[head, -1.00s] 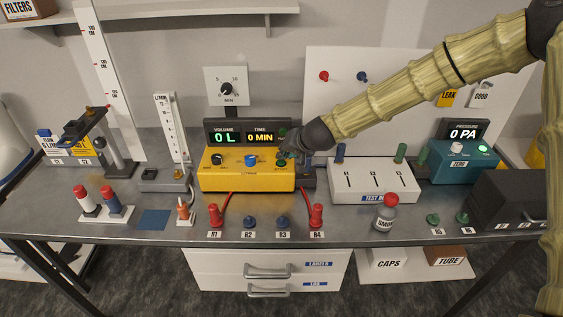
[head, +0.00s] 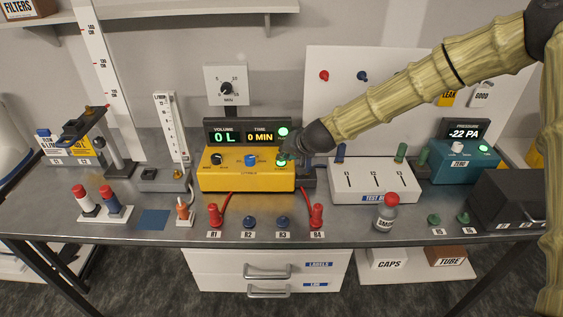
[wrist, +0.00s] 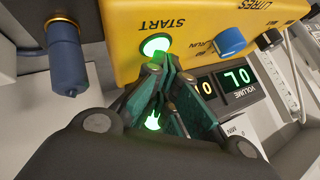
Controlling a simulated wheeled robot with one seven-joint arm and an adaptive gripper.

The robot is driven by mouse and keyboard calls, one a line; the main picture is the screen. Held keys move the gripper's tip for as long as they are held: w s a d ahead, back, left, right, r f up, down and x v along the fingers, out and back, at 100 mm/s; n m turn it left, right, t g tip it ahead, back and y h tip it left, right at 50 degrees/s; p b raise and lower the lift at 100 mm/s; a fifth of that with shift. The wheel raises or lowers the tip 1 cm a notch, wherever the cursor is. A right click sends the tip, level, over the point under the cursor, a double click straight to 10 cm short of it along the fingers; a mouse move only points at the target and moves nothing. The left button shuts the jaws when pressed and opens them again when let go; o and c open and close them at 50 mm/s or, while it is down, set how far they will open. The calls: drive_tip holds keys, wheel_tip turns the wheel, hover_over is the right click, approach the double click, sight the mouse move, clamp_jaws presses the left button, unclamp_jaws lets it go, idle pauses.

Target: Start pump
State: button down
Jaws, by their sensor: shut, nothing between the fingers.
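The yellow pump box (head: 235,183) stands at the middle of the bench. Its display (head: 247,137) reads 0 L and 0 MIN. The green START button (wrist: 155,45) is lit in the wrist view, and a green lamp (head: 283,131) glows beside the display. My gripper (head: 285,157) is at the right end of the box, by the START button. In the wrist view its fingers (wrist: 163,68) are closed with their tips at the button's edge; I cannot tell whether they touch it. The teal pressure gauge (head: 465,160) reads -22 PA.
A white block (head: 372,194) marked 1, 2, 3 stands right of the pump box. Red and blue plugs (head: 249,222) line the front edge. A grey bottle with a red cap (head: 387,213) stands at the front right.

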drive_tip(key=shift+r, duration=0.15)
drive_tip(key=shift+r+p, duration=0.65)
drive_tip(key=shift+r, duration=0.05)
drive_tip(key=shift+r, duration=0.1)
drive_tip(key=shift+r+p, duration=1.7)
drive_tip(key=shift+r, duration=0.7)
